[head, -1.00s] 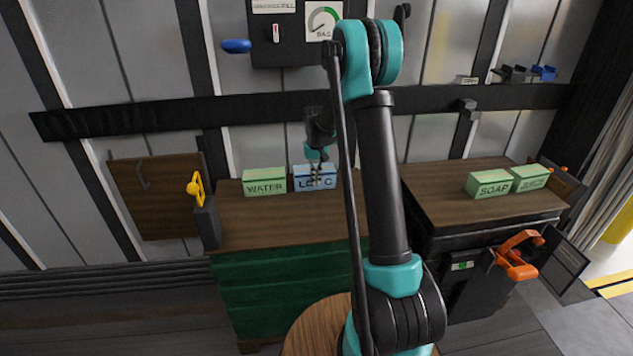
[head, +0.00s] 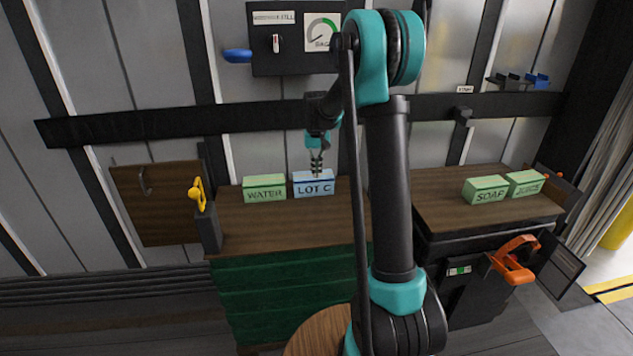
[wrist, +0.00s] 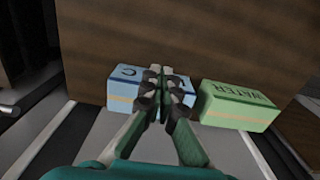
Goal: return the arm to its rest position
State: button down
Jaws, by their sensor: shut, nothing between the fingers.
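My arm rises in front of the head view and bends over at the top. My gripper (head: 317,165) hangs pointing down just above or in front of the blue LOT C box (head: 314,184), with its fingers together and empty. In the wrist view my gripper (wrist: 162,95) is shut, and its fingers cover the middle of the LOT C box (wrist: 122,88). The head view does not settle whether the fingertips touch the box.
A green WATER box (head: 264,188) stands left of LOT C on the wooden bench top (head: 285,232). SOAP (head: 485,190) and another green box (head: 525,183) stand on the right counter. A yellow handle (head: 197,194) and an orange clamp (head: 513,262) stick out. A gauge panel (head: 290,62) hangs above.

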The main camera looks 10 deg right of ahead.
jog(key=s+d+f+t, duration=0.2)
jog(key=s, duration=1.5)
jog(key=s+d+f+t, duration=0.2)
jog(key=s, duration=1.5)
jog(key=shift+f, duration=0.2)
jog(key=c, duration=2.3)
grip_release()
